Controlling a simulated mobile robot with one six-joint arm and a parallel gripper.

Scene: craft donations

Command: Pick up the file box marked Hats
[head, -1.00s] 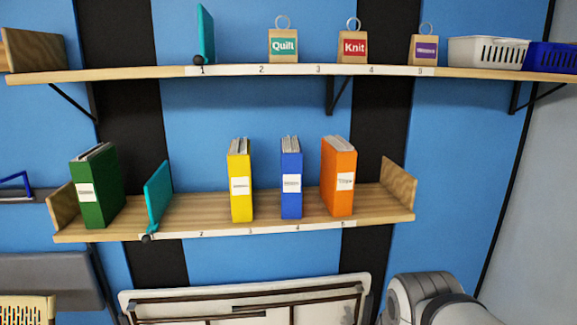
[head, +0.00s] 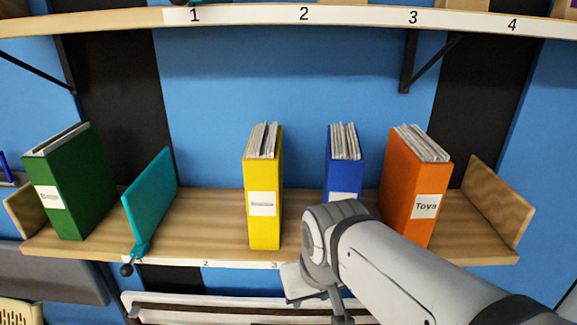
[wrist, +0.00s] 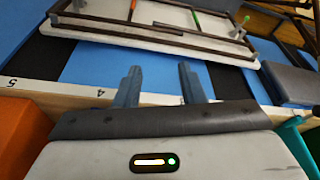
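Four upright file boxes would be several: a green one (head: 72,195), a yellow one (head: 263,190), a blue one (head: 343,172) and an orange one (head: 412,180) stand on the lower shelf. The orange label reads "Toys". The green and yellow labels are too small to read. My arm hides the lower part of the blue box and part of its label, so I cannot tell which box is marked Hats. My gripper (wrist: 158,84) is open and empty, its two fingers apart near the shelf's front edge. The orange box also shows at the left of the wrist view (wrist: 20,135).
A teal divider (head: 150,200) stands between the green and yellow boxes. The lower shelf (head: 215,225) has bare room left of the yellow box and a wooden end panel (head: 497,203) at right. An upper shelf (head: 250,16) runs above. A whiteboard-like panel (wrist: 160,20) is below.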

